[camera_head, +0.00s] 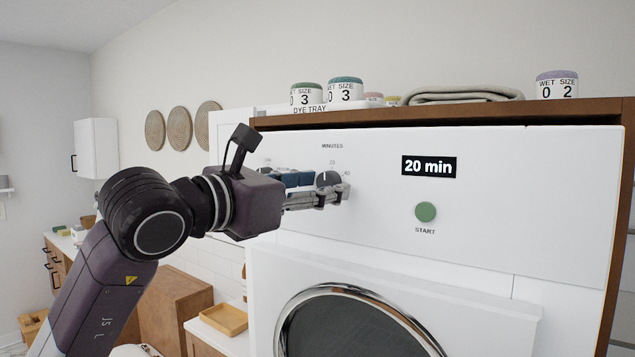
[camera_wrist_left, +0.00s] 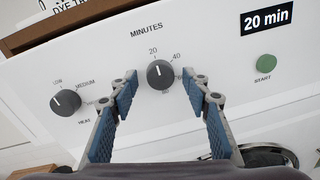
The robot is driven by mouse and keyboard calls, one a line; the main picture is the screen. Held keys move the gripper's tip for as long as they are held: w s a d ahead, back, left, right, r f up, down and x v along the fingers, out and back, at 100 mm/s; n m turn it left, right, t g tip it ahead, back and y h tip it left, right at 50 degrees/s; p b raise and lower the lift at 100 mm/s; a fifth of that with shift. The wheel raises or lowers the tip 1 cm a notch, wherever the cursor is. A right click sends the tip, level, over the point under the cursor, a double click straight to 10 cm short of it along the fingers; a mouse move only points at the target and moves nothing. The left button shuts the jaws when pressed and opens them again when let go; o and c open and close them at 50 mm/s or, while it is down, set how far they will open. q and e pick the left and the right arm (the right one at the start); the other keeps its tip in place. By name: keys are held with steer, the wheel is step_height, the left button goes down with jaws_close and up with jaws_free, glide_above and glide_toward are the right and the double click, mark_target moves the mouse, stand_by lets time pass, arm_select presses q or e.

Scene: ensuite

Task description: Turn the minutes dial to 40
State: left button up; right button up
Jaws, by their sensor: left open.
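The minutes dial (camera_wrist_left: 160,74) is a dark grey round knob with a white pointer line, set in the white machine panel under the word MINUTES. Its pointer is toward the 20 mark. It also shows in the head view (camera_head: 328,179), partly behind my fingers. The display (camera_head: 429,167) reads 20 min. My left gripper (camera_wrist_left: 160,92) is open, with one blue-padded finger on each side of the dial and gaps between pads and knob. In the head view the left gripper (camera_head: 322,192) reaches to the dial from the left. My right gripper is not in view.
A heat dial (camera_wrist_left: 65,102) sits left of the minutes dial. A green start button (camera_head: 426,212) is on the right, above the round door (camera_head: 360,325). Labelled jars (camera_head: 345,90) and a folded towel (camera_head: 462,93) stand on the wooden top.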

arm_select(q)
steer(key=c, duration=1.2)
steer(key=shift+o, duration=0.2)
steer(key=m+b, duration=0.5)
steer(key=m, duration=0.3)
steer(key=shift+y, duration=0.3)
steer(key=shift+r+m+b, duration=0.15)
steer(key=shift+m+b, duration=0.4)
steer(key=shift+m, duration=1.15)
